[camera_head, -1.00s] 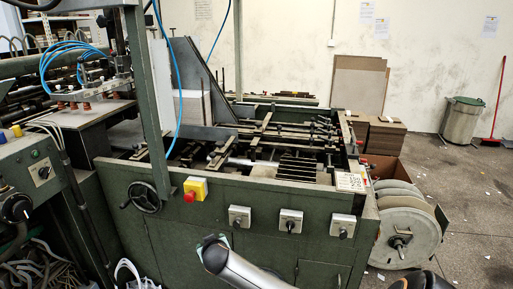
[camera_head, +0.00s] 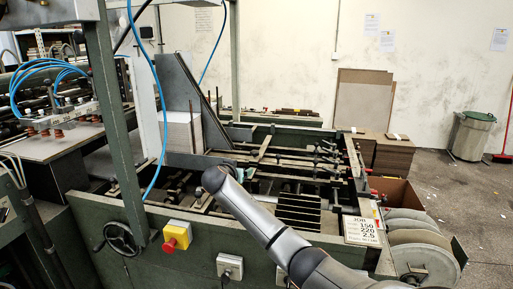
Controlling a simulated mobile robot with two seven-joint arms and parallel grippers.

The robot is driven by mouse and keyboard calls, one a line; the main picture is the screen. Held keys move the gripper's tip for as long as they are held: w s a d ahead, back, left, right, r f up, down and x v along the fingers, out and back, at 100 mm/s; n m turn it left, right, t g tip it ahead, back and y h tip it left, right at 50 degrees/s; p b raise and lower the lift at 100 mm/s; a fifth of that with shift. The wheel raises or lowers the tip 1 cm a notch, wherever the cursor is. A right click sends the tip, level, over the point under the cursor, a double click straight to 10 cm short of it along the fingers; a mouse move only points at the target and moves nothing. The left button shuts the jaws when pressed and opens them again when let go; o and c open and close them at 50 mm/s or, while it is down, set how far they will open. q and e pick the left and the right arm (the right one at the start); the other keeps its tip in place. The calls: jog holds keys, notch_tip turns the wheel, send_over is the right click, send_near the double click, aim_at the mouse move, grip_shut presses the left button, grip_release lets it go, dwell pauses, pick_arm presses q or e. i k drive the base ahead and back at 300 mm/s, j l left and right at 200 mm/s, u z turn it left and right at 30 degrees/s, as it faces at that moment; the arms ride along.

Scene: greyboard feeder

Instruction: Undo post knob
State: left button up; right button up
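The feeder bed (camera_head: 290,222) of the green machine holds rails, cross bars and several small dark clamps or knobs (camera_head: 327,150) on rods. I cannot tell which one is the post knob; they are too small to make out. My arm, grey with dark joints, comes in from the lower right and reaches over the front of the bed. It covers part of the bed and the front panel. No gripper fingers show on it, and my other arm is out of view.
A black handwheel (camera_head: 121,238), a yellow box with a red button (camera_head: 176,236) and a grey switch box (camera_head: 230,266) are on the front. A green post (camera_head: 118,120) and blue hose stand at left. A number plate (camera_head: 361,230) and large discs (camera_head: 418,247) are at right.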

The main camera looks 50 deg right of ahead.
aim_at(254, 153)
jog(key=i+l, duration=0.1)
jog(key=l, duration=0.25)
jog(key=i+l, duration=0.1)
jog(key=l, duration=0.25)
jog(key=i+l, duration=0.1)
jog(key=l, duration=0.25)
jog(key=i+l, duration=0.1)
jog(key=l, duration=0.25)
